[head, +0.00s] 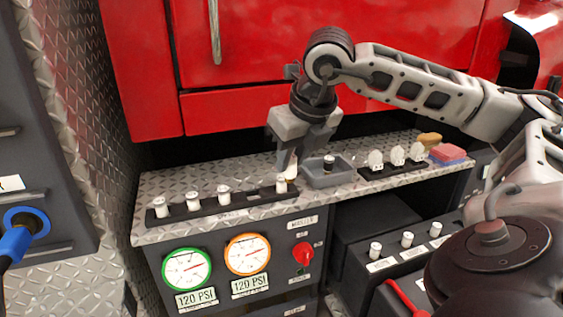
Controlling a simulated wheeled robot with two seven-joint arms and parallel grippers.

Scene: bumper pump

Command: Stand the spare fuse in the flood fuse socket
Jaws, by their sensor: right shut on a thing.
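My right gripper (288,162) reaches down from above over the right end of a dark rack (252,199) on the tread-plate shelf. It is shut on a white fuse (292,171), mostly hidden by the fingers. Another white fuse (281,184) stands in the rack just below and left of the fingertips; the gap between them is hard to judge. More white fuses stand in the rack's left part, one of them here (193,197). The rack's label is too small to read surely, and I cannot tell which socket is the flood one. My left gripper is not in view.
A grey tray (341,180) holding a dark-topped piece stands right of the gripper. Beyond it are a rack of white round pieces (397,155) and sponges (447,153). Lower right, white knobs (407,239) stand above labels. Gauges (187,268) and a red knob (303,253) face front.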

